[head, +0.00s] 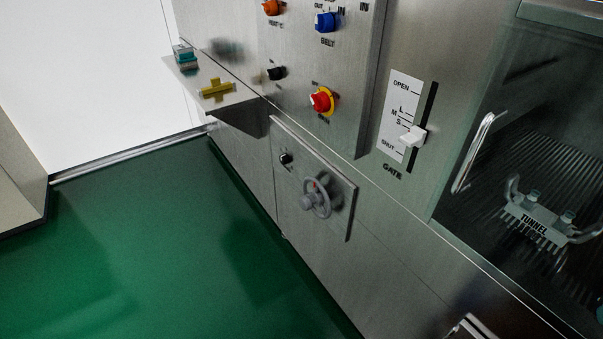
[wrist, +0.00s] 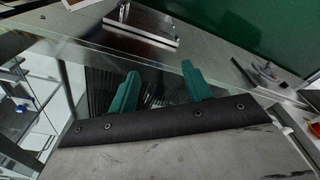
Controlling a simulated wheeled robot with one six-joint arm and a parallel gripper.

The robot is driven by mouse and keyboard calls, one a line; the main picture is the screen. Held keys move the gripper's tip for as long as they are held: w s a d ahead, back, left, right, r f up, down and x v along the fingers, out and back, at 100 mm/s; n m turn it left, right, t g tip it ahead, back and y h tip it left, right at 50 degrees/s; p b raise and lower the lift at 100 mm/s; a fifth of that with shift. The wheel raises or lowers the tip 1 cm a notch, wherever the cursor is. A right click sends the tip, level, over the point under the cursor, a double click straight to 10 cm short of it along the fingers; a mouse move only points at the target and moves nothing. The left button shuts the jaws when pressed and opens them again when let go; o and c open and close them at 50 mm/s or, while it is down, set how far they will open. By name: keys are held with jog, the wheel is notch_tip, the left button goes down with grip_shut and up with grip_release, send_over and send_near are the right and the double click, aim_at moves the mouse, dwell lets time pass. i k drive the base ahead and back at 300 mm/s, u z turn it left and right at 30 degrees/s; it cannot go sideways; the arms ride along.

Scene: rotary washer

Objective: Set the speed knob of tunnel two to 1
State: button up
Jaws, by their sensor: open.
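I cannot make out a label for tunnel two or its speed knob in either view. The head view shows a steel control panel (head: 350,60) with an orange knob (head: 272,7), a blue knob (head: 326,22) marked BELT, a black knob (head: 277,73) and a red knob on a yellow ring (head: 321,99). Some labels are too small to read. My gripper (wrist: 160,68) shows only in the wrist view. Its two teal fingers are apart with nothing between them, in front of the glass window.
Right of the panel are the white GATE lever (head: 412,137) and a window with a handle (head: 473,152); a rack marked TUNNEL (head: 535,222) shows behind the glass. A grey handwheel (head: 316,199) projects low down. A shelf (head: 240,98) juts out left. Green floor (head: 150,240) is clear.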

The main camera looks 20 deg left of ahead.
aim_at(284, 158)
jog(key=u, duration=0.4)
jog(key=k, duration=0.5)
jog(key=u, duration=1.5)
jog(key=i, duration=0.95)
jog(key=z, duration=0.4)
jog(key=i, duration=0.9)
jog(key=z, duration=0.8)
